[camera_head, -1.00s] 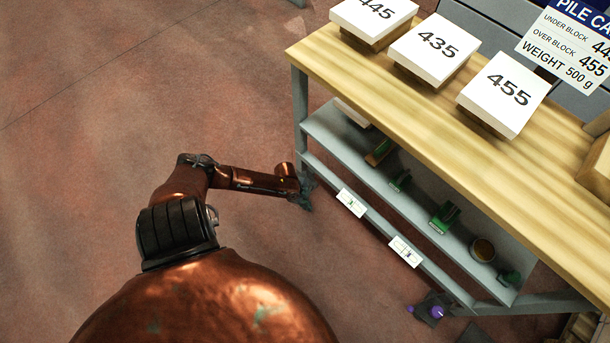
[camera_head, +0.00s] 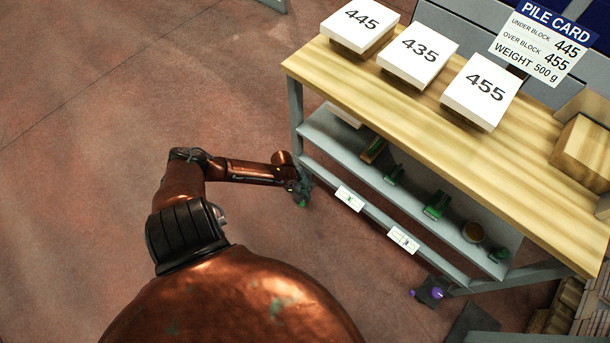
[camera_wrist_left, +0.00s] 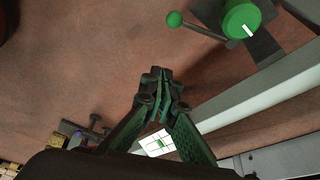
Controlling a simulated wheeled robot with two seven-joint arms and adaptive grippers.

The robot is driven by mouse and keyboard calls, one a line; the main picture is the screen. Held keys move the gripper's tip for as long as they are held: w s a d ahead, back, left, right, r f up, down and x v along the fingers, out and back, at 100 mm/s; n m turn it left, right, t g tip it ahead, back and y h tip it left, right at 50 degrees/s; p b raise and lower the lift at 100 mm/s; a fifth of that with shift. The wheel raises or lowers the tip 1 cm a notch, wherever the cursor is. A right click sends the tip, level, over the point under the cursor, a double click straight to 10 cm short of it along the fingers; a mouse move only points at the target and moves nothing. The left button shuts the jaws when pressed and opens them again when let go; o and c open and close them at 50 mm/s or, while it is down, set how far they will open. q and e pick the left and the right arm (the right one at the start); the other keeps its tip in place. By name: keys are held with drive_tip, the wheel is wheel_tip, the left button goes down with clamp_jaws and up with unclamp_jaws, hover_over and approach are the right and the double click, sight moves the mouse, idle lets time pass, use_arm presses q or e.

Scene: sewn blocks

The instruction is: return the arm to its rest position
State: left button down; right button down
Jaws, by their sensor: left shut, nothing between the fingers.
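My left arm comes in from the lower left in the head view, and its gripper (camera_head: 302,188) hangs beside the left end of the workbench, over the floor and apart from the bench. In the left wrist view, the left gripper (camera_wrist_left: 160,82) has its fingers together with nothing between them. My right gripper is not in either view.
The wooden workbench (camera_head: 400,115) carries blocks marked 445 (camera_head: 360,22), 435 (camera_head: 418,54) and 455 (camera_head: 481,90), and a pile card (camera_head: 542,42). Its lower shelf (camera_head: 335,133) holds several green-handled items. The floor (camera_head: 90,150) at left is clear.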

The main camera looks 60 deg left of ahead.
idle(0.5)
